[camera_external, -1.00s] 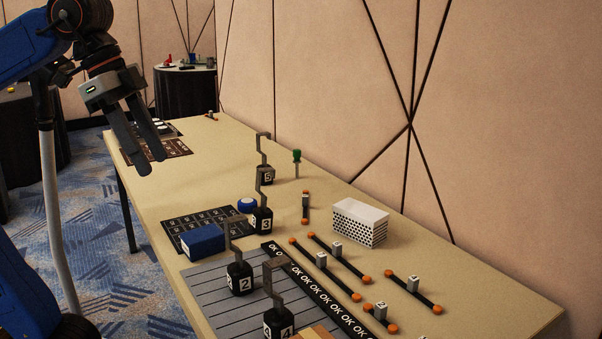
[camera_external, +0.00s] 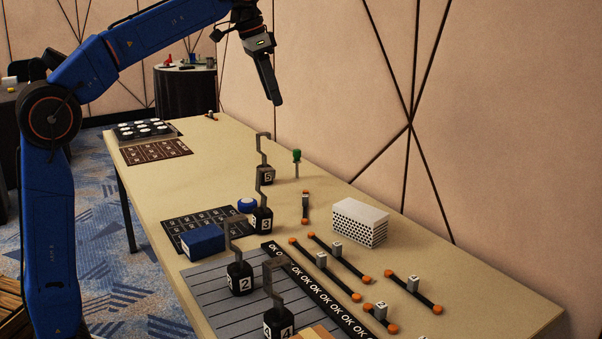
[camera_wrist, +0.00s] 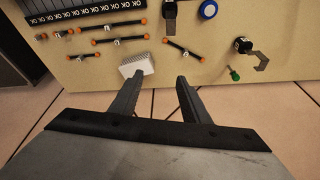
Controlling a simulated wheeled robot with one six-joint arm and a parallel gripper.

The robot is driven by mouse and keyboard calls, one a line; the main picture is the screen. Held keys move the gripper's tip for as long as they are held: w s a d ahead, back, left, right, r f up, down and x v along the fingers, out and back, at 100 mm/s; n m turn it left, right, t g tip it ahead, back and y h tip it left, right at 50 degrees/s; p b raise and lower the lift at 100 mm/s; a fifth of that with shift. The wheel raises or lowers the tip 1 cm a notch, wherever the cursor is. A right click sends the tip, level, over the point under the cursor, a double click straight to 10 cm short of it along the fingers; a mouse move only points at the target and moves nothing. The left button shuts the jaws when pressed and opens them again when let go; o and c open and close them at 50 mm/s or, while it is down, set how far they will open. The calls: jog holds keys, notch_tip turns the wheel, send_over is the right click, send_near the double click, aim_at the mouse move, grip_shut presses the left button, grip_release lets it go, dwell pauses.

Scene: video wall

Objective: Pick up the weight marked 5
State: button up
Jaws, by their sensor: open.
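The weight marked 5 (camera_external: 266,174) is a black block with a tall grey hook, standing upright on the table beside the wall-side edge. In the wrist view the same weight (camera_wrist: 242,46) shows at the upper right, its hook reaching right. My gripper (camera_external: 275,101) is high above the table, over the area of that weight and apart from it, fingers pointing down. In the wrist view my gripper (camera_wrist: 158,76) is open with nothing between its fingers, and the weight lies to the right of them.
A green-handled tool (camera_external: 297,158) stands close to the right of the weight. The weight marked 3 (camera_external: 262,220), a blue round object (camera_external: 247,205) and a white perforated box (camera_external: 360,222) are nearby. Weights 2 (camera_external: 240,279) and 4 (camera_external: 279,325) stand nearer the front. The wall runs close behind.

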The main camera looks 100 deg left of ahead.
jog(key=s+a+f+n, duration=0.15)
jog(key=s+a, duration=0.25)
jog(key=a, duration=0.5)
jog(key=s+a+f, duration=0.2)
jog(key=s+a, duration=0.1)
jog(key=a, duration=0.5)
jog(key=n, duration=0.1)
send_over(259, 157)
jog(key=s+d, duration=0.3)
notch_tip(259, 157, down, 4)
jog(key=shift+g, duration=0.4)
jog(key=x, duration=0.7)
jog(key=s+x, duration=0.1)
jog(key=x, duration=1.4)
jog(key=shift+s+f, duration=0.1)
jog(key=shift+s, duration=0.2)
jog(key=shift+c, duration=0.5)
grip_shut()
